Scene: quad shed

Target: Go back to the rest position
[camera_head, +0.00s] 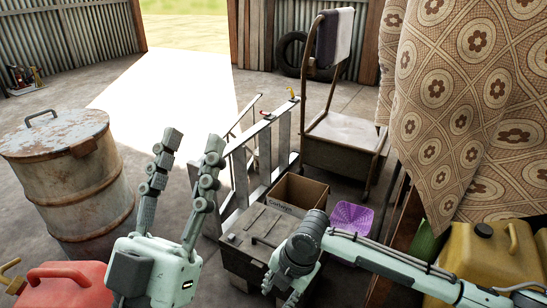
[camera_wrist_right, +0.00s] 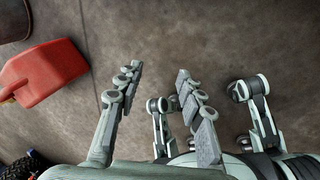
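My left gripper (camera_head: 192,139) stands at the lower left of the head view with its two fingers pointing up and spread apart. Nothing is between them. My right arm comes in from the right edge, and its gripper (camera_head: 287,284) is at the bottom centre, its fingers partly cut off. In the right wrist view the right gripper (camera_wrist_right: 158,72) has its fingers apart with bare floor between them. Neither gripper holds anything.
A rusty barrel (camera_head: 70,185) and a red fuel can (camera_head: 65,287) are at left. A dark chest (camera_head: 262,238), a cardboard box (camera_head: 298,192) and a purple basket (camera_head: 351,217) lie beyond my right gripper. A yellow can (camera_head: 490,255) and hanging patterned cloth (camera_head: 470,110) are at right.

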